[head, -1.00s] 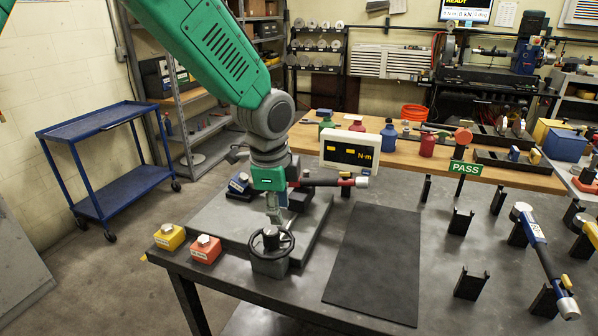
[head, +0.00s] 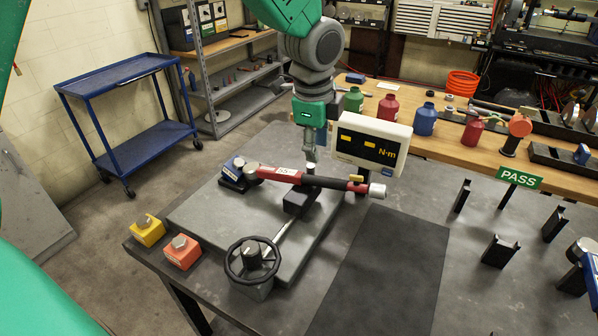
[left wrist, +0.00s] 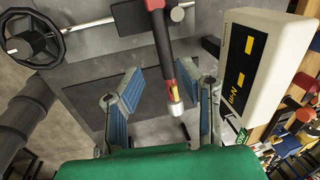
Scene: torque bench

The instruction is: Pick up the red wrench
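The red wrench (head: 278,173) lies across the grey torque tester, its ratchet head at the left, its black grip and silver end at the right. In the left wrist view its black grip and red-and-yellow collar (left wrist: 169,75) run down between the fingers to the silver end. My left gripper (head: 311,160) is over the wrench near its middle. In the left wrist view the gripper (left wrist: 164,108) is open, with one blue-padded finger on each side of the wrench and visible gaps. Whether a finger touches it I cannot tell. My right gripper is out of view.
The N·m display (head: 372,146) stands close behind the wrench, right of my gripper. A handwheel (head: 252,262) is in front. Yellow (head: 147,232) and orange (head: 182,254) blocks sit at the bench's left edge. The black mat (head: 385,270) is bare.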

